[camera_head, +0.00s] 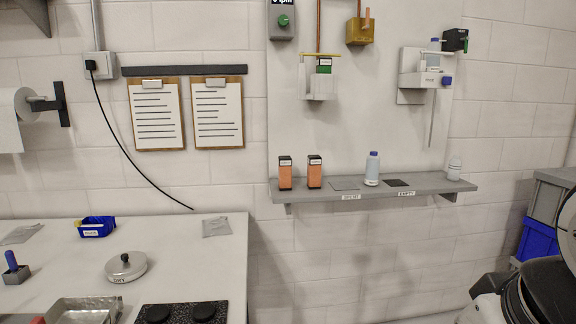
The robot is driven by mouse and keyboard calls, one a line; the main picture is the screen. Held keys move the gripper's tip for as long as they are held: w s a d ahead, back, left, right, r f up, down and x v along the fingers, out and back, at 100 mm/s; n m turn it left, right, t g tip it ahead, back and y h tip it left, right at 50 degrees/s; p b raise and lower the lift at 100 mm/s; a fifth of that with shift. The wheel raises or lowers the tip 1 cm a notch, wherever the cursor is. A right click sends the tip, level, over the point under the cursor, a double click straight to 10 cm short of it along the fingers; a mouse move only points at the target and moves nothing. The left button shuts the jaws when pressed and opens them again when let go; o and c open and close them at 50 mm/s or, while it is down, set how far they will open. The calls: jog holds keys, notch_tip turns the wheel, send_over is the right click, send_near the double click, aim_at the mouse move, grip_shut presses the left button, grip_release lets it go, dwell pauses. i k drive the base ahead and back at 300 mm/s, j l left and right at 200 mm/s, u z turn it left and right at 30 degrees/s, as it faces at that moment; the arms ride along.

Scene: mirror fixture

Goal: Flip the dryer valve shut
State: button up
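Several fittings hang on the pale wall panel (381,108); I cannot tell which is the dryer valve, as the labels are too small to read. A grey box with a green knob (283,20) is at the top left. A yellow fitting (359,31) sits at the top middle under a copper pipe. A white fitting with a green label (320,80) is below another copper pipe. At right is a white unit (424,78) with a blue knob (446,81) and a black fitting (455,40). My gripper is not in view.
A white counter (190,262) with a lid and burners is at left. Blue and grey crates (541,240) stand at right.

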aim_at(367, 26)
jog(key=i+u, duration=0.1)
jog(key=i, duration=0.5)
jog(key=i+l+u, duration=0.1)
jog(key=i, duration=0.5)
jog(key=i+z, duration=0.1)
jog(key=z, duration=0.15)
jog(key=i+z, duration=0.1)
jog(key=z, duration=0.15)
